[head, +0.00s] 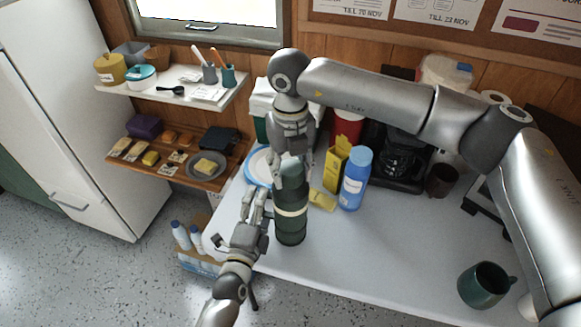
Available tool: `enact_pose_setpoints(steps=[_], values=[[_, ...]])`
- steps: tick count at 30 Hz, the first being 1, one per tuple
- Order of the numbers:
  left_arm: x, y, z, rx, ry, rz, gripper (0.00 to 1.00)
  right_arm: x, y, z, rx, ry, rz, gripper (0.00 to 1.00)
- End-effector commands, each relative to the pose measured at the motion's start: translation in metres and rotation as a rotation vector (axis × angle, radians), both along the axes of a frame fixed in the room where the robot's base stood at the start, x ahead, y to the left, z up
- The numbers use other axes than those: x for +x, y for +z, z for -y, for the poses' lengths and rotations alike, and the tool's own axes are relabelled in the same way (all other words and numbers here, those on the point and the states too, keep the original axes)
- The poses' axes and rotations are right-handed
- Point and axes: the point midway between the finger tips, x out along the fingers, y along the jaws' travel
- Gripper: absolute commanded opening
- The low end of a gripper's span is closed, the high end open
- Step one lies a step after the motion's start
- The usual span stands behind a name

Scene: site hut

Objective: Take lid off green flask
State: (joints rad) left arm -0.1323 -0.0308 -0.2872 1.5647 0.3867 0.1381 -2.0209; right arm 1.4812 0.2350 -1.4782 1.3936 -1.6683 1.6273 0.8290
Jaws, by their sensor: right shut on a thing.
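The dark green flask (291,227), with a pale band around it, stands upright on the white table near its left front edge. Its grey-green lid (291,174) is at the top, with no clear gap between lid and flask. My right gripper (292,160) comes down from above and is shut on the lid, hiding part of it. My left gripper (257,196) is low at the left side of the flask, its fingers apart and pointing up toward it. I cannot tell whether it touches the flask.
A blue bottle (355,180) and a yellow box (336,164) stand just right of the flask. A coffee maker (401,158) and a dark mug (441,180) are behind. A green mug (485,285) stands at the front right. The table's middle (390,250) is clear.

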Motion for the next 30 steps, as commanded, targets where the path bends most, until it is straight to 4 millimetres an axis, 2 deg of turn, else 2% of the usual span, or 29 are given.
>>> enact_pose_setpoints(steps=[30], values=[[-0.001,-0.0023,0.0009,0.003,-0.003,-0.005,0.22,0.0,0.0015,-0.0005,0.002,1.567,0.003,0.17]])
